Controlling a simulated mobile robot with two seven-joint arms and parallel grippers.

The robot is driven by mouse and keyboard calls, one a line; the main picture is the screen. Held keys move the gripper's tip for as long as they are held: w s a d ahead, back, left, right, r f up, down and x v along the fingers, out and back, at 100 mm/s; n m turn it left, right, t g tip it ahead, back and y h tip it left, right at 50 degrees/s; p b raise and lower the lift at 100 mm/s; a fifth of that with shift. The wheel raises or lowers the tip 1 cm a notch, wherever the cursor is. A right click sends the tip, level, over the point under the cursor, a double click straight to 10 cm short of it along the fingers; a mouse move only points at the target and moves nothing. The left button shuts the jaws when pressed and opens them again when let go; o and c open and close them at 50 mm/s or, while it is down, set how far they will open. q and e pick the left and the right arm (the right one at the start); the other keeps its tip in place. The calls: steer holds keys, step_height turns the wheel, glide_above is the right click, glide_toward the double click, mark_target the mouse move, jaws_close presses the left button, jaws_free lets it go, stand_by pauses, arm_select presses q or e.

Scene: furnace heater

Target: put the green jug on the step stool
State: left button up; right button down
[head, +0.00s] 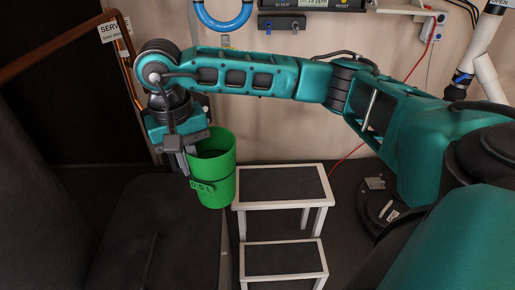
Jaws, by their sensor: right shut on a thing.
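The green jug (216,178) is an open-topped cylinder with dark markings low on its side. My right gripper (184,163) is shut on the jug at its left side and rim. The jug hangs roughly upright, just left of the step stool's upper step in the picture. The step stool (285,204) has a white frame and two dark treads, and both treads look bare. Whether the jug is above or beside the stool's left edge is hard to tell. My left gripper is not in view.
A dark flat-topped block (155,230) stands left of the stool. A thin red cable (350,153) hangs at the right behind my arm. Copper pipes (60,45) run at the upper left, and a blue hose (222,25) hangs on the wall.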

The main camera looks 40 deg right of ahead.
steer(key=w+d+f+n+b, duration=0.1)
steer(key=w+d+f+n, duration=0.4)
steer(key=n, duration=0.5)
steer(key=w+d+f+n+y+b, duration=0.1)
steer(key=w+d+f+n, duration=0.2)
steer(key=d+n, duration=0.55)
steer(key=w+d+f+n+b, duration=0.1)
steer(key=w+d+f+n, duration=0.35)
steer(key=n, duration=0.65)
steer(key=s+d+f+m+b, duration=0.15)
steer(key=d+f+m, duration=0.6)
steer(key=m, duration=0.85)
step_height(320, 180, down, 9)
steer(key=d+b, duration=0.1)
steer(key=b, duration=0.3)
steer(key=shift+s+d+t+h, duration=0.2)
steer(key=shift+d+t+h, duration=0.1)
steer(key=shift+h, duration=0.1)
steer(key=c, duration=1.7)
jaws_free()
steer(key=shift+f, duration=0.1)
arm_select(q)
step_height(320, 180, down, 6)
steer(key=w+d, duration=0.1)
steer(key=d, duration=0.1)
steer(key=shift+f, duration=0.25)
arm_select(e)
steer(key=o, duration=0.4)
